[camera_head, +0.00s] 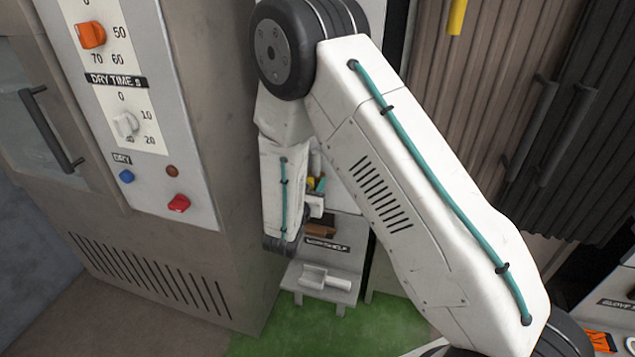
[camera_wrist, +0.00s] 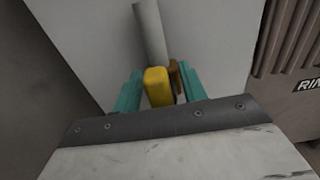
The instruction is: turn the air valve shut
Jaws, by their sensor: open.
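The air valve shows as a yellow handle (camera_wrist: 158,88) at the lower end of a grey pipe (camera_wrist: 150,32) in the wrist view, with a small brown-orange part (camera_wrist: 176,80) beside it. My gripper (camera_wrist: 161,74) is open, with one teal finger on each side of the yellow handle. I cannot tell whether either finger touches it. The turn position of the valve cannot be told.
A metal dryer cabinet (camera_head: 240,200) with knobs and buttons stands at left. A small grey shelf (camera_head: 330,262) with a white object (camera_head: 325,279) stands below my gripper. Ribbed dark lockers (camera_head: 500,90) stand at right. Green floor (camera_head: 300,330) lies in front.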

